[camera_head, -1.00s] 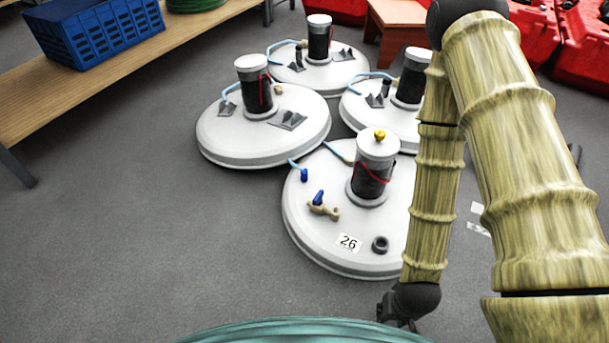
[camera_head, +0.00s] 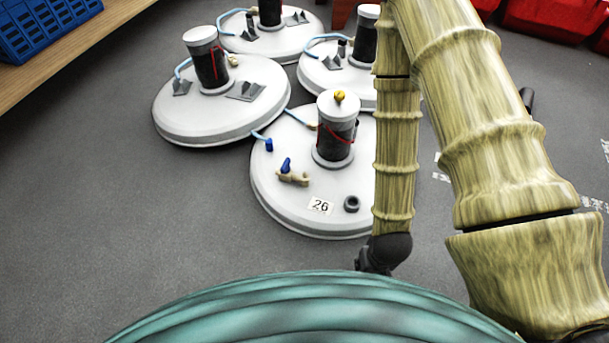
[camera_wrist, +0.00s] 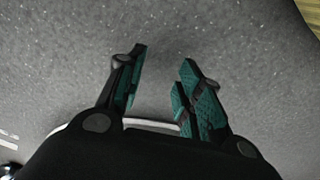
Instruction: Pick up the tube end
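The tube end (camera_head: 268,144) is a small dark blue fitting on a short light blue tube. It hangs at the left edge of the round white tank lid (camera_head: 280,205) labelled 26. A tan valve (camera_head: 293,178) with a blue handle sits on the same lid. My gripper (camera_wrist: 160,75) is open and empty over grey floor in the wrist view, its teal-padded fingers apart. In the head view the dark wrist is at the front right of lid 26, away from the tube end; its fingers are not clear there. The tube end is not seen in the wrist view.
Three more white lids with dark cylinders stand behind, including one at left (camera_head: 210,125). A wooden bench (camera_head: 95,70) with a blue crate (camera_head: 40,25) is at upper left. Red containers (camera_head: 550,18) are at upper right. Floor left of the lids is clear.

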